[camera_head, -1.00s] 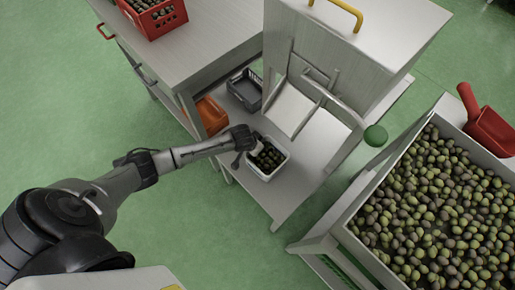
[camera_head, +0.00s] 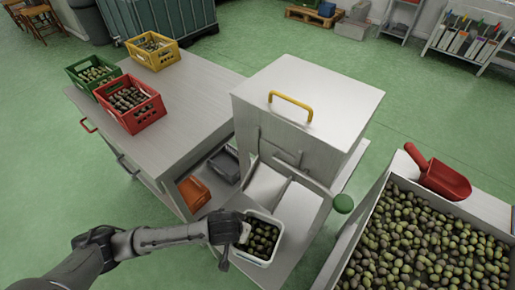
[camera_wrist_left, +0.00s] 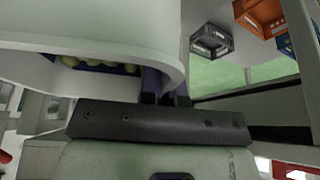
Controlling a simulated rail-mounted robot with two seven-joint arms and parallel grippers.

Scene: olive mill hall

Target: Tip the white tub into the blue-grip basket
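The white tub (camera_head: 276,246) holds dark and green olives and is upright at the foot of the press chute. My left gripper (camera_head: 241,234) is at the tub's left rim. In the left wrist view the tub's white wall (camera_wrist_left: 110,25) fills the upper left, and the fingers of my left gripper (camera_wrist_left: 166,92) are closed on its edge. I cannot tell whether the tub's base touches the low shelf. My right gripper is not in view.
Red (camera_head: 131,117), green (camera_head: 76,75) and yellow (camera_head: 138,50) crates stand on the left table. A grey crate (camera_head: 225,166) and an orange one (camera_head: 193,194) sit below. The steel machine (camera_head: 300,110) stands behind the tub. An olive bin (camera_head: 345,262) and red scoop (camera_head: 440,178) are right.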

